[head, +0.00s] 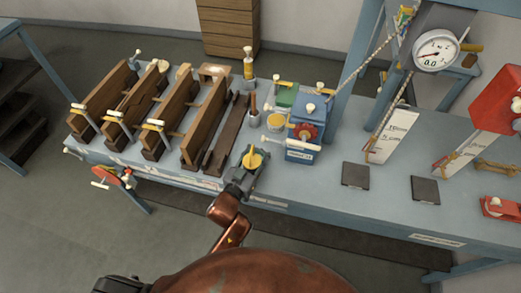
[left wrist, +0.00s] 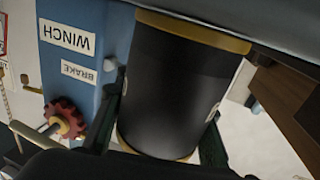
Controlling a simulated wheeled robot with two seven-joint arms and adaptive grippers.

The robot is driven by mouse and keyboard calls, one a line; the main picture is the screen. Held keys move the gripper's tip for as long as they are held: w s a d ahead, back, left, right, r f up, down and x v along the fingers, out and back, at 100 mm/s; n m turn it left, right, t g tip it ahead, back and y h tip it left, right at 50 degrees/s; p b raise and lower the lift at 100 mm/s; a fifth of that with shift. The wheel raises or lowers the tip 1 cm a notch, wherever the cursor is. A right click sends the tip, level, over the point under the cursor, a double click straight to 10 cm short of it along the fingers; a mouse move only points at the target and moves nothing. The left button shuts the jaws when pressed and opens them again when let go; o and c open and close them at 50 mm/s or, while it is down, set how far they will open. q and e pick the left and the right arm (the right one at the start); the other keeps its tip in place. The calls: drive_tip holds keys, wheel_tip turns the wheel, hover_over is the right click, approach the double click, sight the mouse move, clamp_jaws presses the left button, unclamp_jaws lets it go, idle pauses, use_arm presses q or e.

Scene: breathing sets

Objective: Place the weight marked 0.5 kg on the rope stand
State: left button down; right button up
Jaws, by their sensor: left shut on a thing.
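My left gripper (head: 243,174) is shut on a black cylindrical weight (left wrist: 180,85) with yellow-brass rims. Its yellow top (head: 254,159) shows in the head view, near the bench's front edge beside the blue winch. In the left wrist view, the fingers of the left gripper (left wrist: 160,125) stand on both sides of the weight. No 0.5 kg mark can be read on it. Ropes hang from the blue frame (head: 349,95) on the right; I cannot tell which part is the rope stand. My right gripper is not in view.
The blue winch (head: 305,133), with a red knob, stands close to the held weight; its labels show in the left wrist view (left wrist: 68,38). Wooden vises (head: 205,120) fill the bench's left. Dark square plates (head: 356,175) lie to the right. A round gauge (head: 435,50) hangs above.

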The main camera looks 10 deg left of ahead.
sight(248, 169)
use_arm(q)
drive_tip(key=c, duration=2.1)
unclamp_jaws()
drive_tip(key=shift+f, duration=0.15)
drive_tip(key=o, duration=0.8)
drive_tip(key=shift+r, duration=0.2)
drive_tip(key=v, duration=1.2)
drive_tip(key=shift+p, duration=0.3)
